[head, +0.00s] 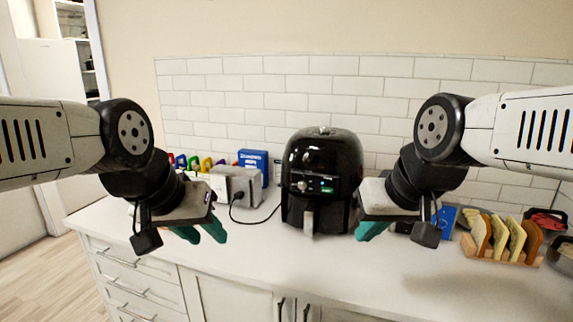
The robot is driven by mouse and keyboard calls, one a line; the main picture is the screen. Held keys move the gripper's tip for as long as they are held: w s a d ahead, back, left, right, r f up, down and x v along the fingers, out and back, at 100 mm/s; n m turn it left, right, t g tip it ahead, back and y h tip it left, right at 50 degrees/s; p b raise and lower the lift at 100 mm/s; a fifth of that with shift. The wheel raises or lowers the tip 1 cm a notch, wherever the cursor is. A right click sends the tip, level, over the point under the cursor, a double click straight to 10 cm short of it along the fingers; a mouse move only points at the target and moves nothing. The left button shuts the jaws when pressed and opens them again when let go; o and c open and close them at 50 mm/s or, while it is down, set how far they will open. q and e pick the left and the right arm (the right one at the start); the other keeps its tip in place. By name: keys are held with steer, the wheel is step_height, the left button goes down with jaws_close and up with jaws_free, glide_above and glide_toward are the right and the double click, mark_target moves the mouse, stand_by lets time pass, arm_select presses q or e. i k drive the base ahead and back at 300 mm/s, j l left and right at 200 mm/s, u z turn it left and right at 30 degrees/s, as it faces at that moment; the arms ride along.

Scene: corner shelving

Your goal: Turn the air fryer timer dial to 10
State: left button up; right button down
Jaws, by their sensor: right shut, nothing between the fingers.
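A black air fryer (322,150) stands upright on the counter against the tiled wall, in the middle of the head view. Its front panel has a small silver dial (302,185) and a green-marked spot to its right. The dial's numbers are too small to read. A grey drawer handle (308,222) is below the panel. My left gripper (200,232) is left of the fryer, with its two teal fingers apart and nothing between them. My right gripper (373,230) is just right of the fryer's front, with its teal fingers shut and empty. Neither gripper is at the dial.
A silver toaster (236,188) with a black cord and a blue box (254,164) stand left of the fryer. Colourful items (190,162) are behind my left wrist. A toast rack (500,240) with bread slices is at the right. The counter front (290,265) is clear.

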mark_target(303, 184)
steer(key=j+z, duration=0.55)
steer(key=z, duration=0.2)
steer(key=k+j+z, duration=0.15)
steer(key=z, duration=0.25)
steer(key=j, duration=0.1)
